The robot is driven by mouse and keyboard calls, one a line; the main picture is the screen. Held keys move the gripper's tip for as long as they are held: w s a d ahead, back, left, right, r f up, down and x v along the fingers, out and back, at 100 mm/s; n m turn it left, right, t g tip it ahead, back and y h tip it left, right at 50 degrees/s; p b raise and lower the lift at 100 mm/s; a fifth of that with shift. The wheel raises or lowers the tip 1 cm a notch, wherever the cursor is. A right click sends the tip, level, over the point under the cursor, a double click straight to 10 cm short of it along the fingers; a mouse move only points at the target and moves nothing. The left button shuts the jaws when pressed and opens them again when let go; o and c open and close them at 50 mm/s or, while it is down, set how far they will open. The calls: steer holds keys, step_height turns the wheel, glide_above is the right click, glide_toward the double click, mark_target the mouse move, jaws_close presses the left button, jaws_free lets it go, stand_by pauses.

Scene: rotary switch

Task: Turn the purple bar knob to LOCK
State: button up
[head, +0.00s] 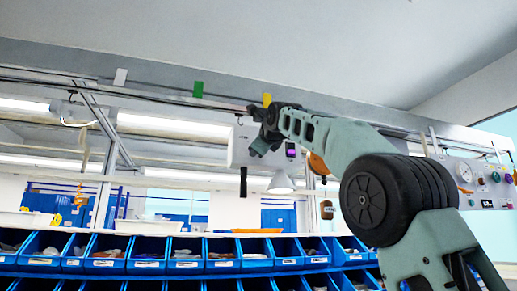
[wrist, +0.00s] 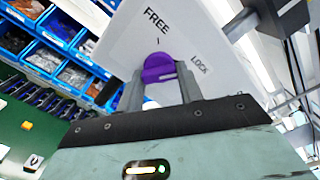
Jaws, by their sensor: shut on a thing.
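The purple bar knob (wrist: 159,69) is on a white panel (wrist: 120,42) in the wrist view. The word FREE is printed above the knob beside a short tick mark, and LOCK is printed to its right. My gripper (wrist: 160,80) is shut on the knob, with one grey finger on each side. The fingers hide part of the knob's sides, and I cannot tell exactly which mark it points to.
A gauge panel (head: 474,180) stands at far right, partly behind my arm. Blue bins (head: 150,252) line the shelf below. A lamp (head: 281,183) hangs below the box.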

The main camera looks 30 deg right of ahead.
steer(key=shift+m, duration=1.1)
steer(key=shift+f, duration=0.1)
steer(key=o, duration=1)
steer(key=b+v, duration=0.8)
steer(key=v, duration=0.9)
steer(key=shift+s+b, duration=0.2)
steer(key=shift+b, duration=0.15)
